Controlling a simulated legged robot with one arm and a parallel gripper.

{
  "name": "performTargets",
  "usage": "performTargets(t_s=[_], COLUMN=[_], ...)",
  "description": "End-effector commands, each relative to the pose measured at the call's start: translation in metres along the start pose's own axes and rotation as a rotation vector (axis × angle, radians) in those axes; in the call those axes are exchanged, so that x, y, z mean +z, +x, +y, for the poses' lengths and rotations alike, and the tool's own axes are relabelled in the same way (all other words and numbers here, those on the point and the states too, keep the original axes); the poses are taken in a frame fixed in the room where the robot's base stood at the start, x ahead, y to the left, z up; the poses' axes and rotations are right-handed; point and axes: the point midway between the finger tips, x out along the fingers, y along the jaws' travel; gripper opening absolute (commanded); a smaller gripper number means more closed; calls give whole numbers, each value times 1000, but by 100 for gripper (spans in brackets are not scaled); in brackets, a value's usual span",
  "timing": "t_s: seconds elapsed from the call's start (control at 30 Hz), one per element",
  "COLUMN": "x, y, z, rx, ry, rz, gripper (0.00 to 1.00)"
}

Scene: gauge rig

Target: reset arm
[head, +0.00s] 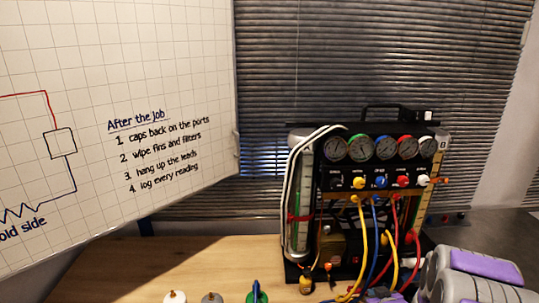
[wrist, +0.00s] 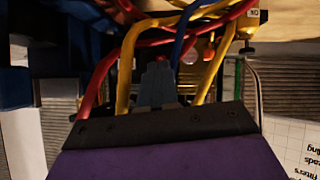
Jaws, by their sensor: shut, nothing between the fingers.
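My gripper (wrist: 157,84) shows in the wrist view as dark grey fingers pressed together beyond a purple housing. It is shut and empty. Red, yellow and blue hoses (wrist: 128,62) run close around and behind the fingers in that view; I cannot tell whether any touches them. In the head view, the purple and grey parts of my arm fill the lower right corner, in front of the gauge rig (head: 370,128). My fingertips cannot be made out there.
The gauge rig stands on a wooden bench (head: 125,265), with coloured hoses hanging down its front. Several small capped items, including a green one (head: 257,296), stand at the bench's near edge. A whiteboard (head: 190,80) fills the left; blinds (head: 400,50) hang behind. The left bench is mostly clear.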

Motion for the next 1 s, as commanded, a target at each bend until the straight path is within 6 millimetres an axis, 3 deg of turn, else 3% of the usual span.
performTargets(t_s=[0.27, 0.47, 0.77, 1.0], x=[-12, -11, 6, 30], y=[-64, -127, -244, -347], z=[-16, -39, -93, -143], rx=[50, 68, 38, -41], ry=[-22, 4, 70, 109], rz=[-275, -469, -748, -966], gripper=[0, 0, 0, 0])
